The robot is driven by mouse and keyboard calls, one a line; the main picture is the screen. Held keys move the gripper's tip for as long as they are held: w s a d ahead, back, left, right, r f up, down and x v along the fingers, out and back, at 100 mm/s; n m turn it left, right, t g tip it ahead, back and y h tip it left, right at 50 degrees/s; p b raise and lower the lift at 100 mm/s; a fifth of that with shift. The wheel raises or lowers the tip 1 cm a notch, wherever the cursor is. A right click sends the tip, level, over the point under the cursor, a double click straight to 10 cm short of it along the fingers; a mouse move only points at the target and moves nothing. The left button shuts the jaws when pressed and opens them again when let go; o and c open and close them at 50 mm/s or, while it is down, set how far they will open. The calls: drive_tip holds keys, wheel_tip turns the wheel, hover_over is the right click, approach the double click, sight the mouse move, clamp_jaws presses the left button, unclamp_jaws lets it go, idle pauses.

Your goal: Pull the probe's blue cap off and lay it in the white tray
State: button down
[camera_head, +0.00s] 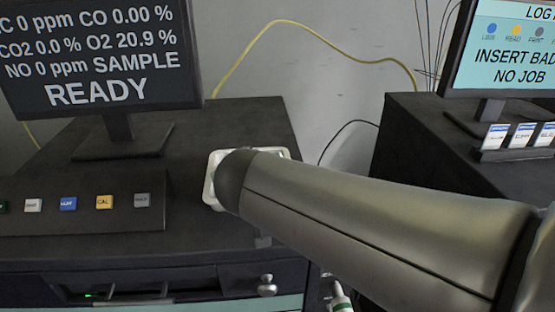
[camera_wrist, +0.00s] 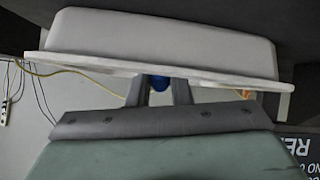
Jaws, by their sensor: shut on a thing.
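The white tray (camera_head: 209,190) sits on the dark cabinet top in the head view, mostly behind my arm. In the wrist view, which looks upside down, the tray (camera_wrist: 165,35) shows from its side, with its rim crossing at my fingertips. My gripper (camera_wrist: 160,88) is shut on the blue cap (camera_wrist: 159,84), held between the two grey fingers. The fingertips and part of the cap are hidden by the tray's rim, so I cannot tell whether the cap touches the tray floor. My gripper is hidden in the head view. I cannot make out the probe for certain.
A monitor reading READY (camera_head: 98,50) and a row of buttons (camera_head: 68,204) stand left of the tray. A second dark cabinet (camera_head: 420,140) with another screen (camera_head: 505,50) is at right. A white and green fitting (camera_head: 341,299) shows below my arm. A yellow cable runs behind.

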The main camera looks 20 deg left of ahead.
drive_tip(key=c, duration=1.2)
unclamp_jaws()
drive_tip(key=shift+c, duration=0.2)
drive_tip(key=b+v, duration=0.1)
drive_tip(key=v, duration=1.6)
drive_tip(key=shift+s+b, duration=0.25)
drive_tip(key=shift+b, duration=0.1)
drive_tip(key=shift+r, duration=0.1)
